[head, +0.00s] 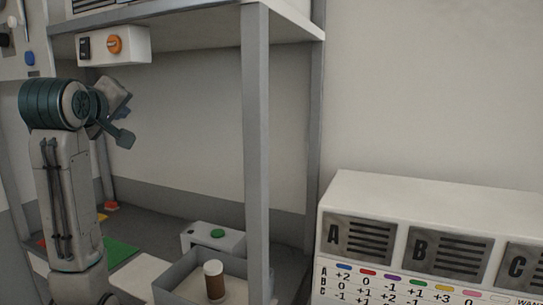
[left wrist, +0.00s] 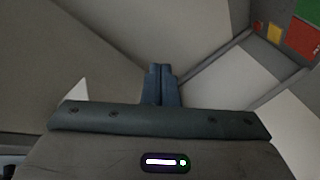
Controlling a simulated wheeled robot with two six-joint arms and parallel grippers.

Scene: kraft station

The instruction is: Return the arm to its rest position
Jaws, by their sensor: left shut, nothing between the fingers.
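My left arm rises on the left side of the head view and bends at a dark teal joint near the top. My left gripper (head: 124,138) is raised in front of the shelf frame, well above the work surface. In the left wrist view its two dark fingers (left wrist: 161,70) are together, with nothing between them. The gripper touches nothing that I can see. My right gripper is not in view.
A grey post (head: 257,150) stands right of the arm. A switch box (head: 135,46) with an orange knob hangs above the gripper. Below are a green-button box (head: 232,244), a grey tray (head: 172,291) holding a brown-and-white cup (head: 214,282), and coloured patches. A white labelled cabinet (head: 432,199) stands right.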

